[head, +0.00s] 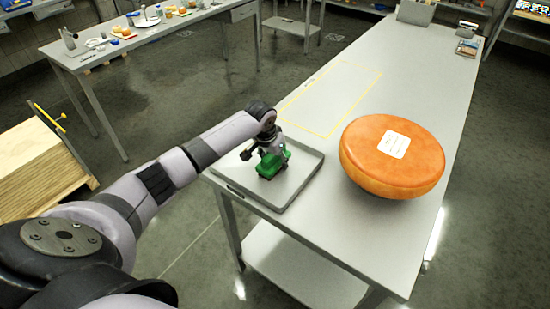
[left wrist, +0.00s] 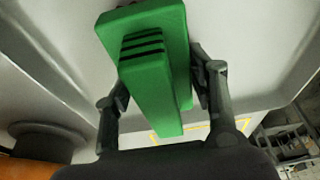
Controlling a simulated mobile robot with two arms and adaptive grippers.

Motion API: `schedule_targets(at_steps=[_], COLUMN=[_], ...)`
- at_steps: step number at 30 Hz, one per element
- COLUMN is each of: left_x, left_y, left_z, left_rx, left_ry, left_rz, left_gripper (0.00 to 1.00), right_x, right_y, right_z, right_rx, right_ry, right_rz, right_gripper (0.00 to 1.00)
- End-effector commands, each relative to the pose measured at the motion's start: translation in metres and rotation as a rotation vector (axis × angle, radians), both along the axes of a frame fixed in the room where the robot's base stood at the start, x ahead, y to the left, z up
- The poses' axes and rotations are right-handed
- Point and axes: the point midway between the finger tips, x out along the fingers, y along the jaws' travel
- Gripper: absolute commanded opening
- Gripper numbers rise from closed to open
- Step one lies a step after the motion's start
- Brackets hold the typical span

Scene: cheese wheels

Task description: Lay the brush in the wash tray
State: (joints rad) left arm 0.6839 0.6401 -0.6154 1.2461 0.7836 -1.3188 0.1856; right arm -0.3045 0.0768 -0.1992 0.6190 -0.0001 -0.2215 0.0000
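The green brush (head: 270,168) is at the shallow grey wash tray (head: 302,184), over its floor near the middle. In the head view I cannot tell whether it rests on the floor or hangs just above. My left gripper (head: 268,157) reaches down to the brush from above. In the left wrist view the brush (left wrist: 152,85), with dark stripes across it, lies between the two fingers (left wrist: 160,80). The fingertips are partly hidden by it, and firm contact on both sides cannot be made out. My right gripper is not in view.
A large orange cheese wheel (head: 392,157) with a white label sits on the table (head: 420,90), right of the tray. A yellow outlined rectangle (head: 335,98) behind the tray is empty. Another table (head: 160,38) with small items stands at the back left.

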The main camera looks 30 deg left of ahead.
Motion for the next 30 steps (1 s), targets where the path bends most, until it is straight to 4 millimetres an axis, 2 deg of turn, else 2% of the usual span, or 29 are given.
schedule_targets(at_steps=[6, 17, 23, 30], left_x=[0.0, 0.0, -0.009, -0.023], left_y=[0.0, 0.0, 0.001, 0.002], left_z=[0.0, 0.005, 0.034, 0.084], left_rx=[0.0, 0.0, 0.0, 0.0], left_ry=[0.0, -0.001, -0.005, -0.005], left_rz=[0.0, 0.0, -0.002, -0.001], left_gripper=[0.68, 0.68, 0.68, 0.68], right_x=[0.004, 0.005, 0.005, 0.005], right_y=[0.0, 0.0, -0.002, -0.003], right_z=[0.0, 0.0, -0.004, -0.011], right_rx=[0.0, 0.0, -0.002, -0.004], right_ry=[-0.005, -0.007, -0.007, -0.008], right_rz=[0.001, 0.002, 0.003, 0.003], right_gripper=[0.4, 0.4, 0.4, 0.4])
